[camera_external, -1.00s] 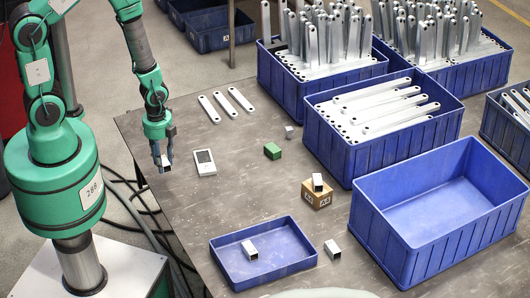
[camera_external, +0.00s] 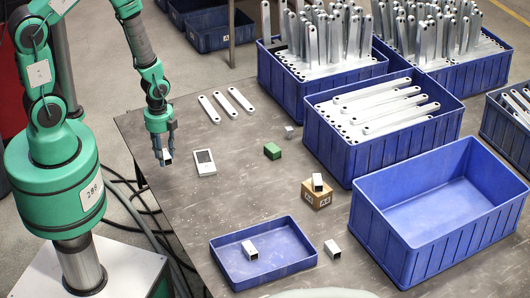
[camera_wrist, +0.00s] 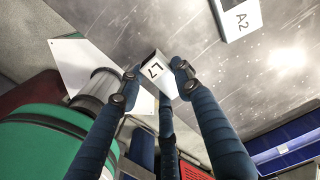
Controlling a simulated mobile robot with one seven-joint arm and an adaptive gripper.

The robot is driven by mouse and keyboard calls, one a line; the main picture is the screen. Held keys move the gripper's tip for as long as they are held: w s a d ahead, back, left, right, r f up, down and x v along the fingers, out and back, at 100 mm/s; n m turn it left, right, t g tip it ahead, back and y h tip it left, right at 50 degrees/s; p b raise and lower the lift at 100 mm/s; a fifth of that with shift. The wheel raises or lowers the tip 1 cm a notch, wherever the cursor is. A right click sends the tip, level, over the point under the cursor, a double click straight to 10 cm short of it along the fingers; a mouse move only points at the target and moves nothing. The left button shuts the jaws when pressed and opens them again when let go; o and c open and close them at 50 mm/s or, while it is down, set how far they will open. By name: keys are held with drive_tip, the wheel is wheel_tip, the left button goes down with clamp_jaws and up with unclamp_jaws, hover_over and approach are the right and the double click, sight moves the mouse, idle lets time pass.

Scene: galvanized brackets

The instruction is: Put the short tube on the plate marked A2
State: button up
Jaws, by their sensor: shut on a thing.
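My gripper (camera_external: 165,155) is shut on a short tube (camera_external: 167,158), a small silvery square piece, at the left edge of the table. In the wrist view the fingers (camera_wrist: 157,80) grip the tube (camera_wrist: 153,71), which shows a dark mark that is hard to read. The plate marked A2 (camera_external: 205,168) is a white rectangle with a dark patch, lying just right of my gripper. It shows in part at the top of the wrist view (camera_wrist: 237,22), apart from the tube. The tube appears held above the table; its height is hard to judge.
Similar tubes lie on a wooden block (camera_external: 316,199), in a shallow blue tray (camera_external: 228,270) and on the table (camera_external: 332,249). A green block (camera_external: 272,151), a small grey cube (camera_external: 289,131) and flat bars (camera_external: 227,105) lie further off. Blue crates (camera_external: 405,262) line the right.

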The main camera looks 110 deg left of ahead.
drive_tip(key=b, duration=0.2)
hover_over(203, 161)
drive_tip(key=shift+s+d+f, duration=0.35)
drive_tip(key=shift+f, duration=0.3)
drive_tip(key=shift+w+a, duration=0.35)
drive_tip(key=shift+w, duration=0.05)
drive_tip(key=shift+s+f+b, duration=0.1)
drive_tip(key=shift+f+b, duration=0.5)
drive_tip(key=shift+f, duration=1.2)
drive_tip(key=shift+f, duration=0.15)
drive_tip(key=o, duration=1.2)
wheel_tip(203, 161, up, 12)
drive_tip(key=shift+r+p, duration=0.2)
drive_tip(key=shift+p, duration=1.05)
